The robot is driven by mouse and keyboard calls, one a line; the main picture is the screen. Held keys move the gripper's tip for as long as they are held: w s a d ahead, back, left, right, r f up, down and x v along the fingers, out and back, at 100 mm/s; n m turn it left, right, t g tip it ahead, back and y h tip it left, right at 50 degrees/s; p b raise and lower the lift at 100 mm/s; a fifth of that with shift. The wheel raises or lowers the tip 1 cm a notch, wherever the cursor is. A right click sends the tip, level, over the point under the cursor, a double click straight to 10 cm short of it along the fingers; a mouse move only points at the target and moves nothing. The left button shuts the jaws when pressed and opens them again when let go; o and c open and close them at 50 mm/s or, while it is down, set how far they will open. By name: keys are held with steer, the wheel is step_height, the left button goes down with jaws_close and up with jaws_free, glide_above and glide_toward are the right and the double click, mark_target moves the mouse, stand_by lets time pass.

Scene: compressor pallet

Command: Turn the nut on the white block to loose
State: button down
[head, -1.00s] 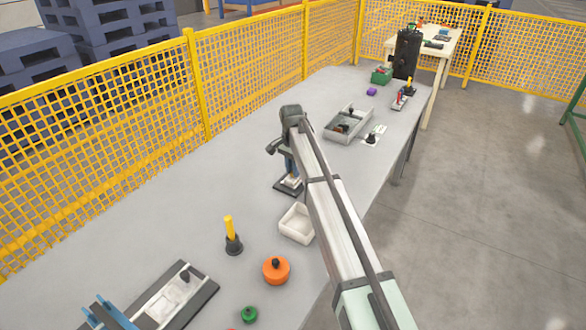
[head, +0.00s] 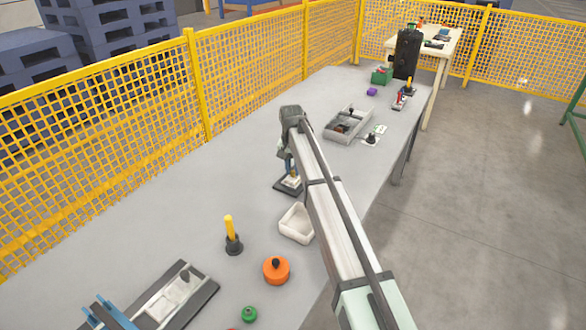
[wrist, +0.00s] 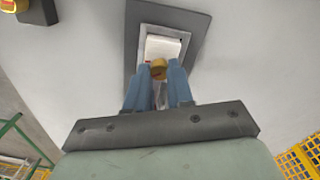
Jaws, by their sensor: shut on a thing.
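The white block (wrist: 164,47) sits on a dark grey base plate (wrist: 192,22) in the wrist view. In the head view the base plate (head: 284,188) lies on the table, partly hidden by my arm. My gripper (wrist: 160,72) is shut on the nut. In the head view my gripper (head: 290,168) points down over the block, its fingertips hard to make out.
A white tray (head: 296,223) stands close in front of the base plate. A yellow-handled post (head: 232,236), an orange disc (head: 276,271) and a green knob (head: 249,314) are nearer. A grey bin (head: 346,126) is farther off.

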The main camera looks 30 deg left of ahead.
mark_target(292, 171)
stand_by(0.5)
steer(key=c, duration=1)
jaws_free()
steer(key=shift+r, duration=0.1)
step_height(292, 171, up, 14)
steer(key=shift+a+f, duration=0.15)
steer(key=shift+f, duration=0.05)
